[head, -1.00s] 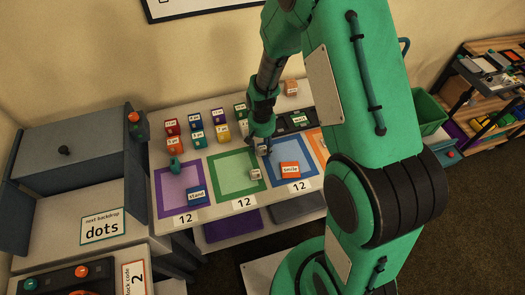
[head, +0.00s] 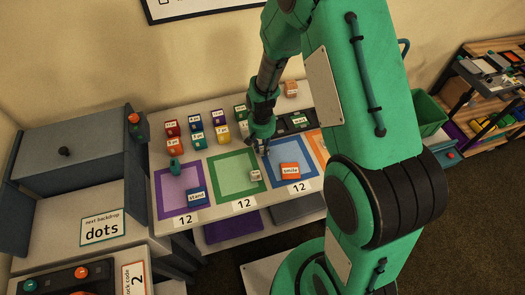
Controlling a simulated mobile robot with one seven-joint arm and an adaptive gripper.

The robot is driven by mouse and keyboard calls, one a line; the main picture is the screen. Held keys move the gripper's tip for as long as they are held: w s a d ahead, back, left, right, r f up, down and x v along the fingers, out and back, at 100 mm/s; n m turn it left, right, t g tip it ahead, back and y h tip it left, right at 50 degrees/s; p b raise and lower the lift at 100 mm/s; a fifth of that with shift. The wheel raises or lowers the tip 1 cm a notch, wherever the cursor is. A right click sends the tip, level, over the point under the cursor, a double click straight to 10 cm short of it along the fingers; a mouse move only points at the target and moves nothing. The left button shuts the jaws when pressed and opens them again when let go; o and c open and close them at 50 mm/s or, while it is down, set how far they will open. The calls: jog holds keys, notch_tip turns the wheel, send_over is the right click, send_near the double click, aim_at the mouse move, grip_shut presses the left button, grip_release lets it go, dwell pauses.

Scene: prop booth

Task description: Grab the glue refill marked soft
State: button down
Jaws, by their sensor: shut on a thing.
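My gripper (head: 264,148) is over the far part of the blue-framed square (head: 303,187) on the table, pointing down. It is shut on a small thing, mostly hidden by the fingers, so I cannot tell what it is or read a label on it. A small pale block (head: 256,175) with a label too small to read lies at the right edge of the green-framed square (head: 213,192), nearer than the gripper and apart from it. I cannot read the word "soft" on anything in view.
An orange "smile" block (head: 290,170) lies on the blue-framed square and a blue "stand" block (head: 196,198) on the purple-framed one. Several coloured labelled blocks (head: 197,138) stand in rows behind. A dark tray (head: 296,121) is at the back right. A grey cabinet (head: 80,158) stands left.

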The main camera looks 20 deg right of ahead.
aim_at(262, 148)
jog(key=shift+r, duration=0.15)
jog(key=shift+r, duration=0.55)
notch_tip(262, 148, up, 2)
jog(key=shift+w+r+p, duration=0.1)
jog(key=shift+p, duration=0.4)
jog(key=s, duration=0.5)
jog(key=s+r+p, duration=0.1)
jog(key=s, duration=1)
jog(key=shift+d+r+p, duration=0.2)
jog(key=shift+p, duration=0.2)
jog(key=shift+s, duration=0.1)
jog(key=shift+d, duration=0.1)
